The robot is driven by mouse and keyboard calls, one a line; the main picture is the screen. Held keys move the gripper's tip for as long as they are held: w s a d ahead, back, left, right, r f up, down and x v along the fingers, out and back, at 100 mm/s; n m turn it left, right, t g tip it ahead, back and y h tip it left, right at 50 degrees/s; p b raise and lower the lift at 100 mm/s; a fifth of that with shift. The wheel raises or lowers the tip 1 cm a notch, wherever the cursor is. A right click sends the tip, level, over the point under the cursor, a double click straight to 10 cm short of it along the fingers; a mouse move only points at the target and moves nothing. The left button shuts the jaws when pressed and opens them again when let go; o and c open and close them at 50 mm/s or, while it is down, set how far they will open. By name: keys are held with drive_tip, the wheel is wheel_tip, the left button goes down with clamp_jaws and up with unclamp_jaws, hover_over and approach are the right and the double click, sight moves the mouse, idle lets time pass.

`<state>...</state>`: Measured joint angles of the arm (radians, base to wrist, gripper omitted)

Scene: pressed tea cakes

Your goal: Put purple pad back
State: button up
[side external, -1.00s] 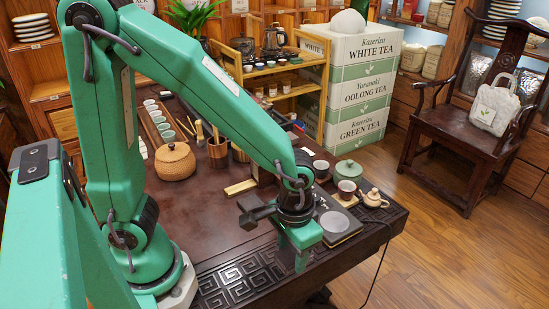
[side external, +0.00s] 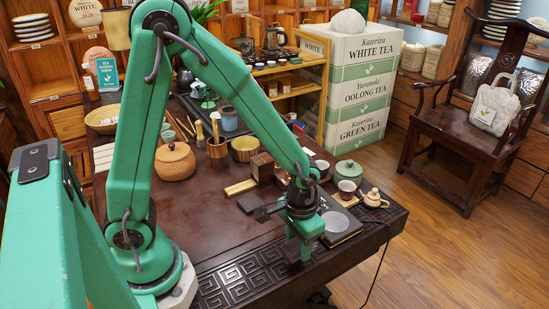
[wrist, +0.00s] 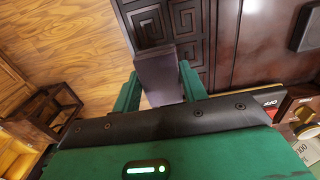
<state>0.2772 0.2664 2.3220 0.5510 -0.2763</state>
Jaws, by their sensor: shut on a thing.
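The purple pad (wrist: 158,75) is a dark, purple-grey slab between the two green fingers of my gripper (wrist: 160,88) in the wrist view. The fingers are shut on it, and it sticks out beyond their tips. Behind it are the dark table's carved border and a strip of wooden floor. In the side view my gripper (side external: 298,250) points down over the carved front edge of the table (side external: 240,281). The pad is hard to make out there, and I cannot tell whether it touches the table.
A dark scale with a round plate (side external: 337,221) lies just right of my gripper. Behind stand a small teapot (side external: 373,199), a cup (side external: 347,189), a green lidded pot (side external: 347,169) and a brown wooden box (side external: 262,168). The table's middle left is clear.

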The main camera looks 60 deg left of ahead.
sight(298, 244)
drive_tip(key=shift+f, duration=1.4)
drive_tip(key=shift+f, duration=0.15)
drive_tip(key=o, duration=0.9)
drive_tip(key=shift+o, duration=0.2)
drive_tip(key=shift+r, duration=6.2)
